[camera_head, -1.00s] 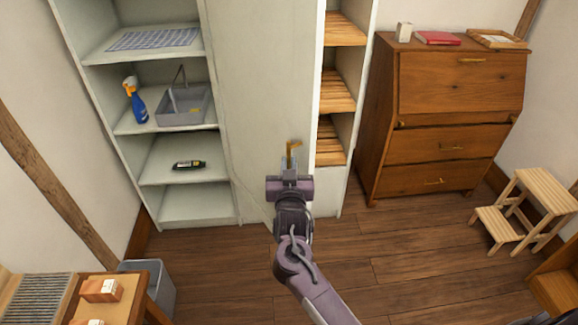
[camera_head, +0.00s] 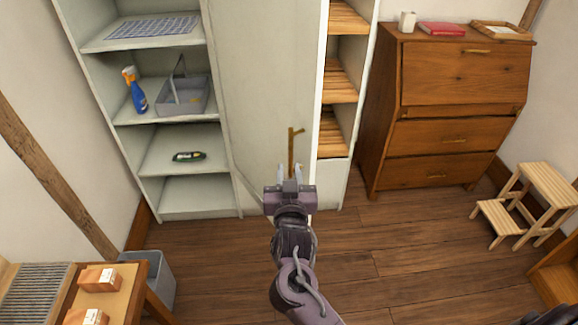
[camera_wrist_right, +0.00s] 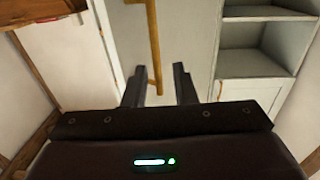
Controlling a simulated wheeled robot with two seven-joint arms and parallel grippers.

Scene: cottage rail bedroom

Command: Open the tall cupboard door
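The tall cupboard door (camera_head: 262,85) is a pale grey-green panel that stands ajar, with slatted shelves showing past its right edge. Its brass bar handle (camera_head: 291,150) is upright near that edge; it also shows in the right wrist view (camera_wrist_right: 154,45). My right gripper (camera_head: 290,172) is open at the handle's lower end. In the right wrist view its two fingers (camera_wrist_right: 159,85) stand apart, with the handle's end seen between them, and no grip on it shows. I cannot tell how far the fingertips are from the bar. My left gripper is out of view.
Open shelves (camera_head: 180,147) with a spray bottle (camera_head: 135,92) and grey caddy (camera_head: 184,96) stand left of the door. A wooden bureau (camera_head: 450,105) is on the right, a step stool (camera_head: 528,205) beyond it. Bare floor (camera_head: 400,255) lies in front.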

